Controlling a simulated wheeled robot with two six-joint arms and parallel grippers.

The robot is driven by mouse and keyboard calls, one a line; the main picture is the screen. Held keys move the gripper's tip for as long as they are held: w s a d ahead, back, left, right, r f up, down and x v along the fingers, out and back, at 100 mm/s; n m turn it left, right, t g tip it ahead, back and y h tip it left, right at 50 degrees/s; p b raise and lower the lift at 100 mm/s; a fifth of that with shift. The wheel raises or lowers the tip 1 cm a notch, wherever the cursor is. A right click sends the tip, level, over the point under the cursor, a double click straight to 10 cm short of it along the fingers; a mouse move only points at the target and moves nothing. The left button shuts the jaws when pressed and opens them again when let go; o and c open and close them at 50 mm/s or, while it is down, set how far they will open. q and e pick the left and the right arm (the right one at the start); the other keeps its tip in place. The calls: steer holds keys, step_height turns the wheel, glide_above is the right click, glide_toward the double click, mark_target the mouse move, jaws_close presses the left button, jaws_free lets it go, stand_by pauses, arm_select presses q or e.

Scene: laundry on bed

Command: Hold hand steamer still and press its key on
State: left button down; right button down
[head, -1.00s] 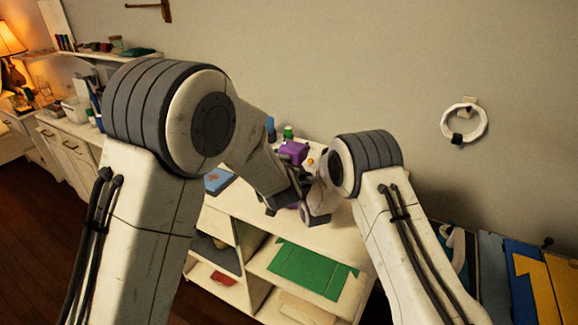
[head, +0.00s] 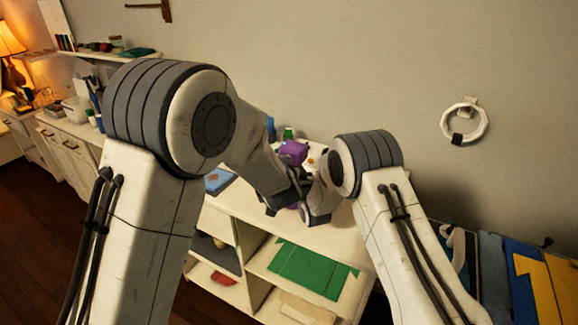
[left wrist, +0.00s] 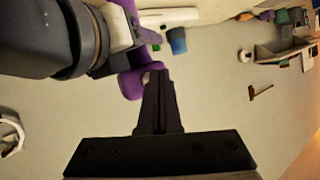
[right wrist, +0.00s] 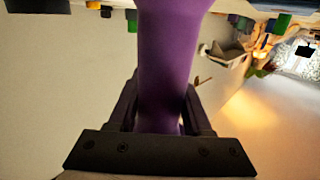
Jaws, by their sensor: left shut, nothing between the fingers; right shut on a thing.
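The hand steamer is purple; its upper part (head: 293,152) shows in the head view above the white shelf unit, behind my arms. In the right wrist view its thick purple handle (right wrist: 168,60) runs between the fingers of my right gripper (right wrist: 160,105), which is shut on it. My left gripper (left wrist: 158,75) is shut and empty, its tips close against a rounded purple part of the steamer (left wrist: 132,84). I cannot tell whether they touch. The key cannot be made out. In the head view both grippers are mostly hidden where my arms meet.
The white shelf unit (head: 335,240) stands below, with a green folded cloth (head: 300,268) and a red item (head: 223,278) on its shelves. A blue item (head: 218,181) lies on its top. A white ring (head: 464,122) hangs on the wall at right.

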arm_select(q)
steer(key=shift+w+d, duration=0.1)
steer(key=shift+w, duration=0.05)
stand_by(0.5)
steer(key=shift+w+d, duration=0.1)
steer(key=shift+w, duration=0.05)
stand_by(0.4)
steer(key=shift+s+a, duration=0.2)
steer(key=shift+s, duration=0.2)
steer(key=shift+s+a, duration=0.45)
steer(key=shift+s, duration=0.45)
steer(key=shift+s+a, duration=0.5)
steer(key=shift+s, duration=0.35)
steer(key=shift+s+a, duration=0.45)
steer(key=shift+s, duration=0.45)
